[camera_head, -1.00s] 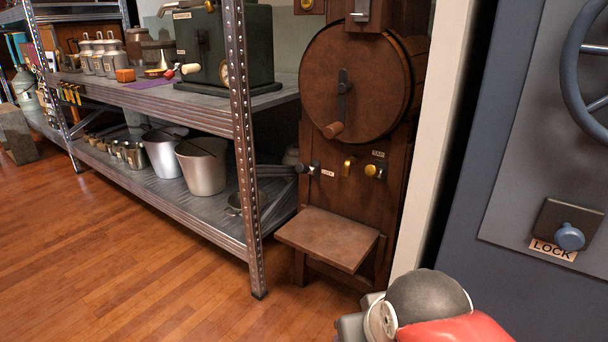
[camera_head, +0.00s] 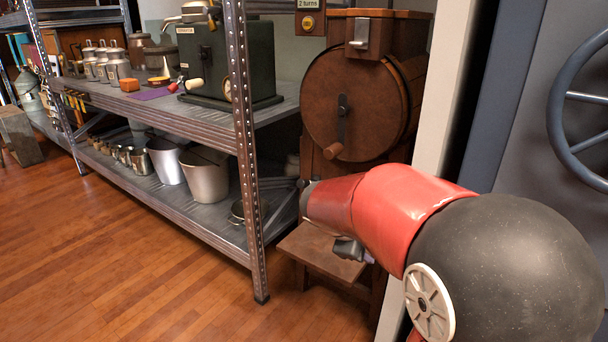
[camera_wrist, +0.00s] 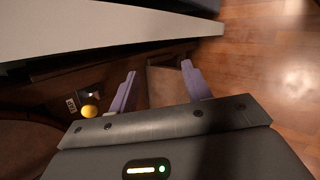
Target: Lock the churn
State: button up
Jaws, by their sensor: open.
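The churn (camera_head: 345,95) is a brown wooden drum on a stand, with a crank (camera_head: 341,125) on its front. My gripper is open and empty, in front of the churn's lower stand; its fingers (camera_wrist: 159,68) show apart in the wrist view. In the head view, my red arm hides the churn's front panel, including the lock knob. In the wrist view, a yellow knob (camera_wrist: 89,111) with a small label (camera_wrist: 72,104) sits left of the fingers, apart from them. The churn's wooden ledge (camera_head: 322,252) is below my gripper; it appears beyond the fingers in the wrist view.
A metal shelf (camera_head: 190,107) with a green machine (camera_head: 215,60) and metal buckets (camera_head: 204,175) stands left of the churn. A pale post (camera_head: 453,90) and a grey door with a wheel (camera_head: 562,110) are at the right. The wooden floor (camera_head: 120,270) at front left is clear.

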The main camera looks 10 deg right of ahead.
jog(key=w+n+t+h+p, duration=0.1)
jog(key=w+n+h+p, duration=0.2)
jog(key=w, duration=0.5)
jog(key=n+t+h+p, duration=0.1)
jog(key=n+t+p, duration=0.3)
jog(key=n+t, duration=0.85)
send_near(304, 184)
jog(key=w+d+n+g, duration=0.1)
jog(key=w+n+g, duration=0.2)
jog(key=w+n, duration=0.1)
jog(key=shift+w+r, duration=0.25)
jog(key=shift+r, duration=0.2)
jog(key=x, duration=0.7)
jog(key=shift+w+d, duration=0.1)
jog(key=shift+d, duration=0.05)
grip_shut()
